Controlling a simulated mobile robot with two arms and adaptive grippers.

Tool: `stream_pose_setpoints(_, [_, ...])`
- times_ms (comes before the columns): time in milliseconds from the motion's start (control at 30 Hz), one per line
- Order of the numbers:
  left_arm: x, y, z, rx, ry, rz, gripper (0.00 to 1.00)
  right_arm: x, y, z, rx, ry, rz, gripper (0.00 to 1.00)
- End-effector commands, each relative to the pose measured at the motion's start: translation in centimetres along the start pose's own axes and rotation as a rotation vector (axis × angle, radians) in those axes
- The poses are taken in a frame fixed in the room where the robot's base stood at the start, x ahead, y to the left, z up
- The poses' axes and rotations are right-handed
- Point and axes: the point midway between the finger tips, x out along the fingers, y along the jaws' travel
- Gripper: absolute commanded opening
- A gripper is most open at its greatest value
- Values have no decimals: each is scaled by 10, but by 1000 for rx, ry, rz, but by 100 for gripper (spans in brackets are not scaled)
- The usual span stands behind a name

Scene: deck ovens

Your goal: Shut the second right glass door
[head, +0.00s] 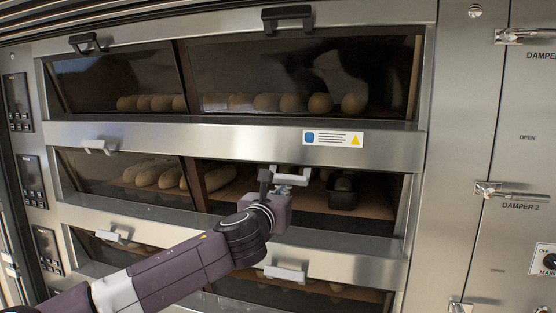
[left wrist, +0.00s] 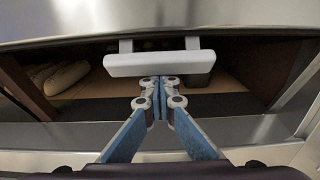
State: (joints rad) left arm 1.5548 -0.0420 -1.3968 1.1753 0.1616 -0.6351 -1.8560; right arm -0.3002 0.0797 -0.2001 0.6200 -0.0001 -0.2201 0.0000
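The second right glass door is in the middle row of the oven in the head view. Its pale bar handle (head: 290,175) hangs below the steel band, and the compartment under it looks open, with no clear pane across it. The same handle (left wrist: 152,63) spans the upper middle of the left wrist view. My left gripper (head: 283,189) is at this handle, and its blue fingers (left wrist: 160,84) are together just below the bar, with nothing seen between them. I cannot tell whether they touch the bar. My right gripper is not in view.
Loaves (head: 155,174) lie in the middle row at left, and a dark tin (head: 343,194) stands inside the right compartment. The upper right door with its black handle (head: 287,14) looks shut. A lower handle (head: 285,273) sits below my arm. Damper latches (head: 500,190) are at right.

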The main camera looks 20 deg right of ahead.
Motion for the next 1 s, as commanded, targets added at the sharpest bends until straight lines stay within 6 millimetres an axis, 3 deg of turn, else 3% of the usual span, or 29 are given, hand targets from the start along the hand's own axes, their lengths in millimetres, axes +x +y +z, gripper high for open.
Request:
stream_pose_setpoints(33, [-1, 2, 27, 6, -30, 2, 0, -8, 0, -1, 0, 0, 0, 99])
stream_pose_setpoints(167, [-2, 3, 34, 5, -29, 3, 0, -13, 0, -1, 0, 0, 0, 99])
stream_pose_setpoints(367, [-9, 2, 24, 4, -23, 1, 0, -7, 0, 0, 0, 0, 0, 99])
stream_pose_setpoints(1000, [-85, 2, 5, 3, -19, 1, 0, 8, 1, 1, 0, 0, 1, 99])
